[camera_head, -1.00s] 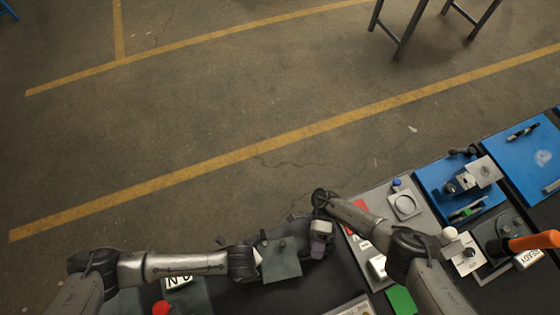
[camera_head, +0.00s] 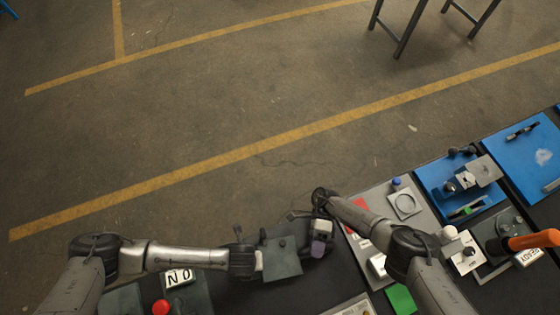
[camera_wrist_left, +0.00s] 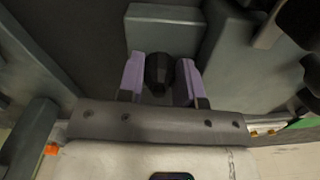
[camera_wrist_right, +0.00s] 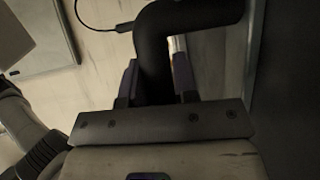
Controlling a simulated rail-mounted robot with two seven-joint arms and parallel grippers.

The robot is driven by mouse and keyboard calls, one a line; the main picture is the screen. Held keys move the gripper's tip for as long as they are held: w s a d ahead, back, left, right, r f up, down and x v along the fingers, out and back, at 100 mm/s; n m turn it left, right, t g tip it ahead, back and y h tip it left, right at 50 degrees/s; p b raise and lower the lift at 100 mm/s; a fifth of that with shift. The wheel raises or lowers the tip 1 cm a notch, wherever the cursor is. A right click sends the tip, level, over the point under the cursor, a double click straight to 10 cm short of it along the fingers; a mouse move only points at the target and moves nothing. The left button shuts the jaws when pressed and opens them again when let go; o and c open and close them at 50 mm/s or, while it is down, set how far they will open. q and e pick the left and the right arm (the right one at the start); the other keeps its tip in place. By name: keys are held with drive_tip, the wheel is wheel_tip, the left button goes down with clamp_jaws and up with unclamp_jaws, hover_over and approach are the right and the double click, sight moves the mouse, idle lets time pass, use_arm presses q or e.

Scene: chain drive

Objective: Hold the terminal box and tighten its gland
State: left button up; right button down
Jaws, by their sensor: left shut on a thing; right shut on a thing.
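In the left wrist view, the purple fingers of my left gripper (camera_wrist_left: 160,78) are closed around a black faceted piece (camera_wrist_left: 158,70), which looks like the gland. A grey box-like body (camera_wrist_left: 165,30) lies just beyond it. In the head view, a grey panel (camera_head: 282,258), probably the terminal box, stands beside my left gripper. My right gripper (camera_head: 320,240) is to the right of this panel, fingers pointing down. In the right wrist view, a thick black bent piece (camera_wrist_right: 165,45) lies between its fingers. What this piece joins to is hidden.
Right of the arms are a grey plate with a ring (camera_head: 404,204), a green block (camera_head: 400,300), blue trays (camera_head: 520,145) and an orange handle (camera_head: 535,241). A red button (camera_head: 160,307) and a white label (camera_head: 178,276) are near my left arm. Open floor lies beyond the bench.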

idle(0.4)
use_arm(q)
drive_tip(key=o, duration=0.9)
drive_tip(key=shift+o, duration=0.2)
drive_tip(key=shift+r, duration=0.1)
wheel_tip(320, 180, up, 6)
drive_tip(key=shift+f, duration=0.1)
drive_tip(key=shift+a+r, duration=0.1)
drive_tip(key=shift+r, duration=0.95)
drive_tip(key=shift+c, duration=0.4)
